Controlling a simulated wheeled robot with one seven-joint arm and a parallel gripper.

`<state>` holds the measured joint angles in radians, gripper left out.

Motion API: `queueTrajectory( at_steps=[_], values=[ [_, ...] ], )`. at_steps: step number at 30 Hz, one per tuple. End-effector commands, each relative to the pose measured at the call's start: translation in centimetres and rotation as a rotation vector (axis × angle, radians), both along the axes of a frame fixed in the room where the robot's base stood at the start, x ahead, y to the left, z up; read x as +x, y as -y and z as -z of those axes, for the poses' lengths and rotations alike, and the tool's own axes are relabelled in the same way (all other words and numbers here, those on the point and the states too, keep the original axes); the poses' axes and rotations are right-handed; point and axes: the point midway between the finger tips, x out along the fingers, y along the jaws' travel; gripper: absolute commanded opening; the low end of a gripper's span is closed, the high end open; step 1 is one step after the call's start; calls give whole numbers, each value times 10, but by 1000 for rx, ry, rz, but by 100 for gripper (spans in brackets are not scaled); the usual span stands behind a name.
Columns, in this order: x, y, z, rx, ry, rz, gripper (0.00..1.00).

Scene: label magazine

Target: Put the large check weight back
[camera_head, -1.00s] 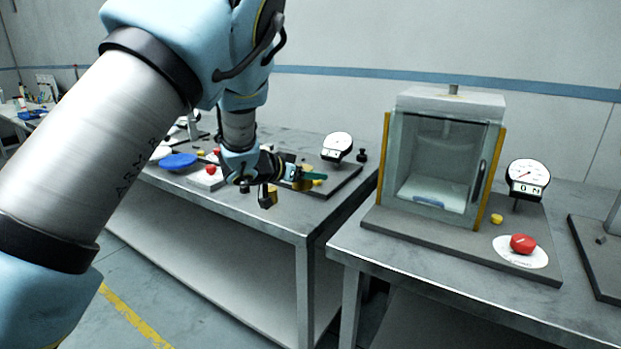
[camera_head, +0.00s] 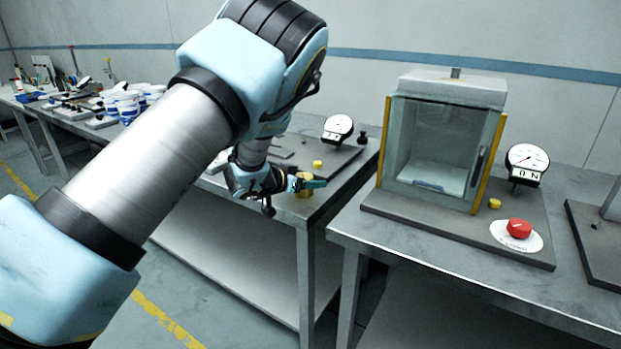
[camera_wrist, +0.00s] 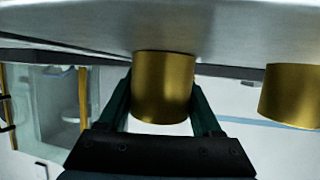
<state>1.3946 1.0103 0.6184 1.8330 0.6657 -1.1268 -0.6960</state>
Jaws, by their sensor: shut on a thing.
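My gripper (camera_head: 306,185) is at the near right corner of the left bench, with its green fingers shut around a brass cylindrical weight (camera_head: 304,193). In the wrist view, which looks upside down, the brass weight (camera_wrist: 163,88) sits between the two fingers of my gripper (camera_wrist: 162,100). Its far end meets the grey bench surface in the picture; I cannot tell whether it touches or hangs just clear. A second brass cylinder (camera_wrist: 292,95) stands apart to the right in the wrist view. I cannot make it out in the head view.
The left bench (camera_head: 330,200) carries a dial gauge (camera_head: 338,128), a yellow knob (camera_head: 317,164) and a small dark weight-like piece (camera_head: 362,137). A glass cabinet (camera_head: 441,145), a dial (camera_head: 526,163) and a red button (camera_head: 519,228) stand on the right bench. A gap separates the benches.

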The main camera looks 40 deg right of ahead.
Motion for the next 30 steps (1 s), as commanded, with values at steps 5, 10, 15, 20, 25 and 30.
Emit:
queueTrajectory(
  at_steps=[5,10,15,20,25,30],
  values=[
    [0,0,1,0,0,0,72],
    [0,0,1,1,0,0,91],
    [0,0,1,1,0,0,96],
    [0,0,-1,1,0,0,96],
    [0,-17,-6,-1,-2,-3,96],
    [-2,-48,-19,-2,-2,-4,96]
  ],
)
